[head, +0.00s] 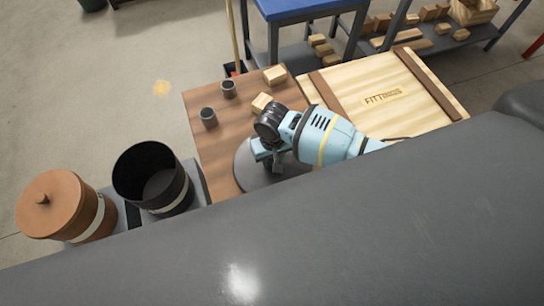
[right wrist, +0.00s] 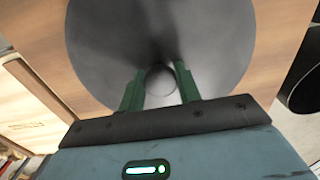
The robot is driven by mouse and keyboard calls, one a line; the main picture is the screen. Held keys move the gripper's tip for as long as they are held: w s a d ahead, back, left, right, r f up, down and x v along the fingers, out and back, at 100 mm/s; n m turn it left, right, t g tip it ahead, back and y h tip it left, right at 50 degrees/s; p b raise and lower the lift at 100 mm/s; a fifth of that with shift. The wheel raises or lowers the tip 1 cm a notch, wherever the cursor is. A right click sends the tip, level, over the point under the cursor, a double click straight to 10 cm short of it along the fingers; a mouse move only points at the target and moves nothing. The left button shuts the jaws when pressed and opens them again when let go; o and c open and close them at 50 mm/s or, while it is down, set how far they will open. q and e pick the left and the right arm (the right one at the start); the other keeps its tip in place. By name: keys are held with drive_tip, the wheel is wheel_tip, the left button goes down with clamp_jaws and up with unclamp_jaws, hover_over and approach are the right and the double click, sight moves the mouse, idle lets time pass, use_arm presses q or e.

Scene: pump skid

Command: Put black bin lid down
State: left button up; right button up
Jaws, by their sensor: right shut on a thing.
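The black bin lid (head: 246,172) is a round dark grey disc over the brown wooden table top, partly hidden by my right gripper. My right gripper (head: 268,162) is above it and shut on its knob. In the right wrist view the lid (right wrist: 105,60) fills the middle, and the green fingers of the gripper (right wrist: 160,82) close on the round knob. I cannot tell whether the lid touches the table. The black bin (head: 150,178) stands open to the left of the table, with no lid on it. My left gripper is not in view.
A brown bin with its lid on (head: 62,204) stands left of the black bin. Two grey cups (head: 208,117) and small wood blocks (head: 274,75) are on the brown table top (head: 215,150). A wooden crate (head: 385,95) is to the right. A large grey surface (head: 300,240) fills the foreground.

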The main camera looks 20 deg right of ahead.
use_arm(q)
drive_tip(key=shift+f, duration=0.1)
use_arm(e)
drive_tip(key=shift+f, duration=0.15)
drive_tip(key=o, duration=1)
drive_tip(key=shift+f, duration=0.1)
drive_tip(key=shift+o, duration=0.2)
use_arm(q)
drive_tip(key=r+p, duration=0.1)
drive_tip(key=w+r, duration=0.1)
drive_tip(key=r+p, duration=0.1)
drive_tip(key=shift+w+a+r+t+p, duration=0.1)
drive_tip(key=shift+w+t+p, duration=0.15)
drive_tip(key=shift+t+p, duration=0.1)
use_arm(e)
wheel_tip(320, 180, up, 12)
